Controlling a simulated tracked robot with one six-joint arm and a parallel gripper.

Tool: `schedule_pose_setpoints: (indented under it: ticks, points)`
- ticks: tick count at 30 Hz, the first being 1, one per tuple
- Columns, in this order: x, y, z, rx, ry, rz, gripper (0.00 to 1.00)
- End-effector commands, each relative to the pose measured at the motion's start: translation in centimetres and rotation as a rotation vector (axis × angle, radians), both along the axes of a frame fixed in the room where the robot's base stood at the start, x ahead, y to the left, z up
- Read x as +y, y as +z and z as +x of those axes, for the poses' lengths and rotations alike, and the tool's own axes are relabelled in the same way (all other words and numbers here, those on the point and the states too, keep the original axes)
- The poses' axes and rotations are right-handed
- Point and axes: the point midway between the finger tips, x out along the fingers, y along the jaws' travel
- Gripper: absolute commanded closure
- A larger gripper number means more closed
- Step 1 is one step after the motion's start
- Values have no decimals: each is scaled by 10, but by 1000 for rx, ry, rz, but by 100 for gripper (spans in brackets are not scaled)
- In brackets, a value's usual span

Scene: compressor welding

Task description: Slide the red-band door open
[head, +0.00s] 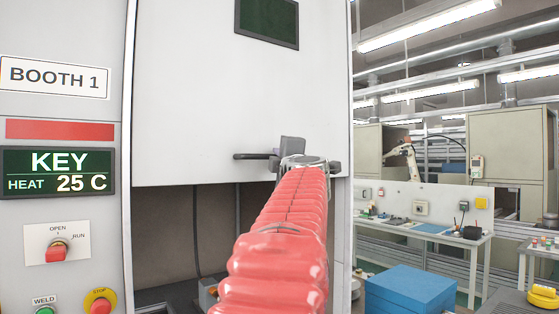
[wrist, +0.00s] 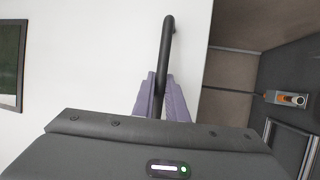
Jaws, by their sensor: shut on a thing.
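The booth door (head: 200,90) is a white panel with a dark window (head: 267,22) near its top in the head view. Its lower edge is above a dark opening (head: 180,225) that shows the booth's inside. A red band (head: 60,130) is on the booth's front panel to the left of the door. A black bar handle (head: 247,156) is near the door's lower edge. My gripper (wrist: 161,92) is shut on this handle (wrist: 167,40), with its purple-grey fingers on both sides of the bar. In the head view my arm partly hides the grip and the opening.
The front panel carries a BOOTH 1 sign (head: 54,77), a KEY / HEAT 25 C display (head: 58,172), a red OPEN/RUN switch (head: 57,250) and a STOP button (head: 100,303). An orange-and-grey device (wrist: 290,99) is inside the booth. A blue box (head: 410,290) stands at right.

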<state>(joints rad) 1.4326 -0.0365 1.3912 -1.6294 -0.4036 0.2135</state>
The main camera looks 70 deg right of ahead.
Motion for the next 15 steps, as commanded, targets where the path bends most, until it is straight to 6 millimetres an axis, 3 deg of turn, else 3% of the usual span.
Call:
schedule_pose_setpoints:
  ticks: [8,15]
  points:
    - [0,0,-1,-1,-1,-1,70]
    - [0,0,0,1,1,1,69]
